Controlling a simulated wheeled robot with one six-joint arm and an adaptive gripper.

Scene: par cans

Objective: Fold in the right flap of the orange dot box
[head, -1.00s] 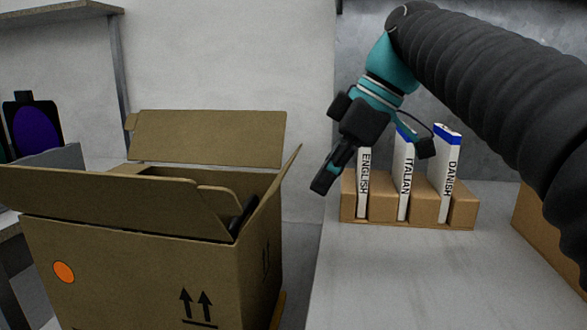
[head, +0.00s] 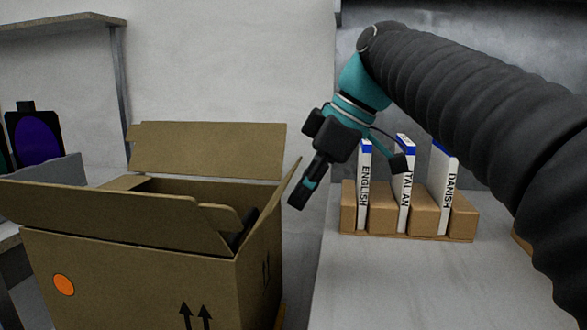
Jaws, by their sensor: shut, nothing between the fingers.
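The orange dot box (head: 140,265) is a brown cardboard box at the left, with an orange dot low on its front. Its right flap (head: 283,196) stands up, leaning outward to the right. The back flap (head: 208,150) stands upright, and the front flap (head: 110,210) is also raised. Something dark shows inside the box near the right; most of the inside is hidden. My gripper (head: 298,196) is shut and empty, pointing down and left, just right of the right flap's upper part. I cannot tell whether it touches the flap.
A brown holder (head: 387,222) with white booklets labelled ENGLISH, ITALIAN and DANISH stands on the grey table (head: 400,275) at the right. A purple-faced dark object (head: 38,138) stands at the far left under a shelf (head: 60,22). The table front is clear.

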